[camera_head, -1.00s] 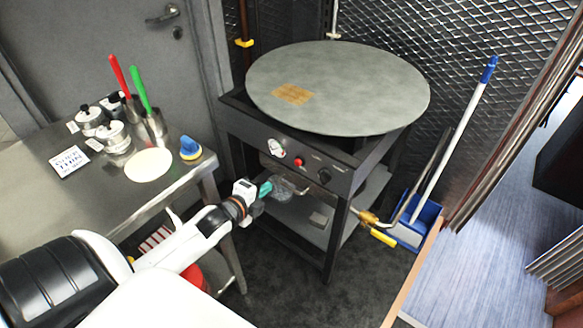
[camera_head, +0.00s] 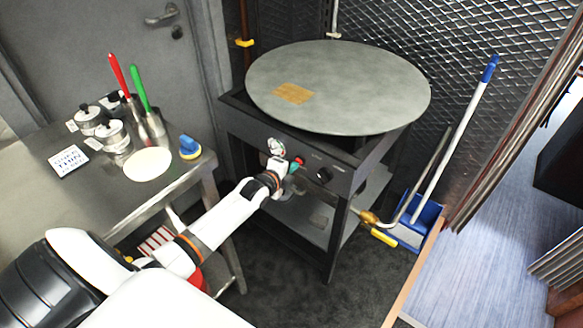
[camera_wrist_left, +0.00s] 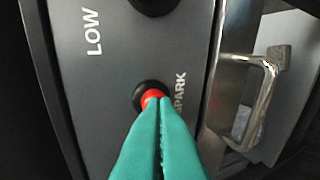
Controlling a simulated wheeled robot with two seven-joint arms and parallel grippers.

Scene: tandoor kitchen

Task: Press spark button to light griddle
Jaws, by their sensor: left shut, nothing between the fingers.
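The round grey griddle (camera_head: 340,85) sits on a dark stand with a control panel (camera_head: 255,133) on its front. The red spark button (camera_head: 300,159) is on this panel, partly hidden by my gripper. In the left wrist view the button (camera_wrist_left: 151,96) shows red in a black ring beside the word SPARK. My left gripper (camera_head: 296,165) is shut and empty. Its teal fingertips (camera_wrist_left: 158,102) overlap the lower part of the button; I cannot tell whether they touch it. My right gripper is not in view.
A black knob (camera_head: 324,175) is right of the button, and a gauge (camera_head: 276,147) is left of it. A metal handle (camera_wrist_left: 262,85) shows in the wrist view. A steel table (camera_head: 100,205) with pots stands left. A blue dustpan (camera_head: 418,225) stands right.

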